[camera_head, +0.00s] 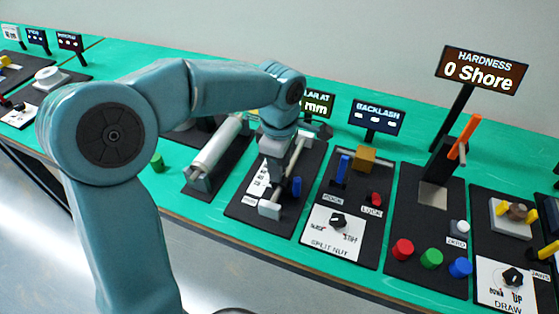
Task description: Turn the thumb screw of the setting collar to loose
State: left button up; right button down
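The setting collar station is a dark panel (238,207) under a sign (318,103) that reads "...LAR AT ... mm", partly covered by my arm. A thin rod runs along it, with a white block (269,209) at its near end. A small blue part (297,186) stands beside the rod; it may be the thumb screw, but its setting cannot be read. My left gripper (276,170) reaches down over the panel, at the rod. My wrist hides the upper part of the station, and the finger opening is not clear. My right gripper is out of view.
To the right are the split nut panel (337,232) with a blue lever (342,168), and the hardness panel (428,205) with a tall post. The green bench's front edge runs below.

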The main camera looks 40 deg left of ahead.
pick_arm(q)
notch_tip(320, 180, up, 16)
jog(key=p, duration=0.2)
jog(key=shift+r+p, duration=0.2)
jog(key=shift+p, duration=0.2)
jog(key=shift+r, duration=0.1)
